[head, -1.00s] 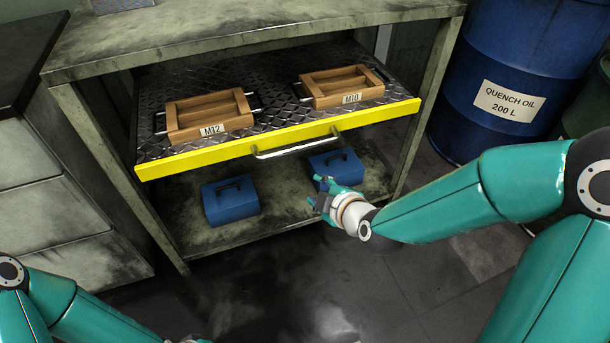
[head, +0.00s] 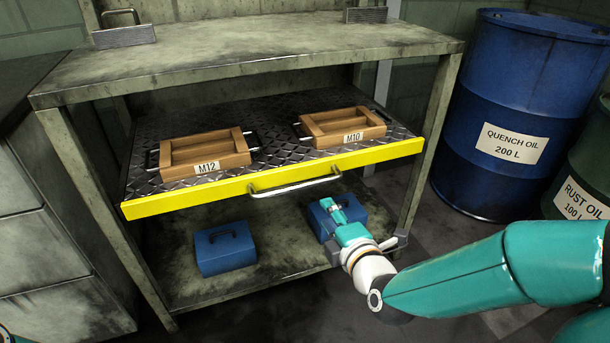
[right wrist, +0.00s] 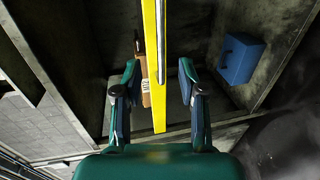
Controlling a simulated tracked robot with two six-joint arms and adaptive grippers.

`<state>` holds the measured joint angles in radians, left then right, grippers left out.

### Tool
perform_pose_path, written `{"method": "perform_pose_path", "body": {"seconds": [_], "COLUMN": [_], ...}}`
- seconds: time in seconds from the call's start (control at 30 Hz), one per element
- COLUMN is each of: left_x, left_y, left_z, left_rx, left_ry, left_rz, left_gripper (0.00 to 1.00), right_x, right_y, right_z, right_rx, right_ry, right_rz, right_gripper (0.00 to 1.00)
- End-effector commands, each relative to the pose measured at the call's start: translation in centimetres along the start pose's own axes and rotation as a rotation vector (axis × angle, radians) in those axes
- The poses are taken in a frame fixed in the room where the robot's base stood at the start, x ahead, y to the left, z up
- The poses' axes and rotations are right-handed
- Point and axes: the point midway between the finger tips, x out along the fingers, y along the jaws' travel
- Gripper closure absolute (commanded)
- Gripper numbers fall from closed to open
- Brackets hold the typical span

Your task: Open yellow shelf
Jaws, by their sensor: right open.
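The yellow shelf is a dark chequered plate with a yellow front edge (head: 215,193) and a metal bar handle (head: 295,187). Its front juts a little past the frame's legs. My right gripper (head: 358,222) is below and to the right of the handle, in front of the right blue box, and holds nothing. In the right wrist view my right gripper (right wrist: 160,80) has its fingers spread, with the yellow edge (right wrist: 152,50) running between them in the picture. The handle (right wrist: 161,45) runs alongside it. I cannot see any contact. My left gripper is out of view.
Wooden trays marked M12 (head: 205,155) and M10 (head: 345,128) sit on the shelf. Blue boxes (head: 225,250) and (head: 350,203) are on the bottom board. A quench oil drum (head: 500,110) and a rust oil drum (head: 590,170) stand right. Grey drawers (head: 35,225) stand left.

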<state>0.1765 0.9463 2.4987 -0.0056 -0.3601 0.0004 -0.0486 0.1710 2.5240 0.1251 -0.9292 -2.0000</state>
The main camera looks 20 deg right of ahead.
Motion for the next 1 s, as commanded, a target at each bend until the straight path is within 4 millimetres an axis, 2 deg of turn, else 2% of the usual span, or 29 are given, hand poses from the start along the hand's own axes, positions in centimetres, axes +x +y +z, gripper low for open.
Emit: {"method": "perform_pose_path", "body": {"seconds": [0.03, 0.27, 0.33, 0.7, 0.9, 1.0], "left_x": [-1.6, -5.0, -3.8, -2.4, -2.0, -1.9], "left_y": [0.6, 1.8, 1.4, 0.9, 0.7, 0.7], "left_z": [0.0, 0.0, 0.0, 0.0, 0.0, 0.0], "left_rx": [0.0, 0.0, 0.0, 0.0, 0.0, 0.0], "left_ry": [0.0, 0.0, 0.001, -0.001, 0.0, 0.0], "left_rz": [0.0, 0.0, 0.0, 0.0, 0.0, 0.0], "left_gripper": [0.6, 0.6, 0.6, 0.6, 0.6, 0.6], "right_x": [0.1, 0.7, 2.5, 10.6, 13.6, 14.4], "right_y": [0.6, 0.4, -0.4, -0.4, -0.3, -0.2], "right_z": [0.0, -0.3, -0.4, -0.5, -0.6, -0.6], "right_rx": [-0.001, 0.015, 0.016, 0.016, 0.016, 0.016], "right_ry": [0.001, 0.016, 0.016, 0.016, 0.016, 0.016], "right_rz": [-0.008, -0.006, 0.003, 0.003, 0.003, 0.003], "right_gripper": [0.59, 0.59, 0.59, 0.59, 0.59, 0.59]}}
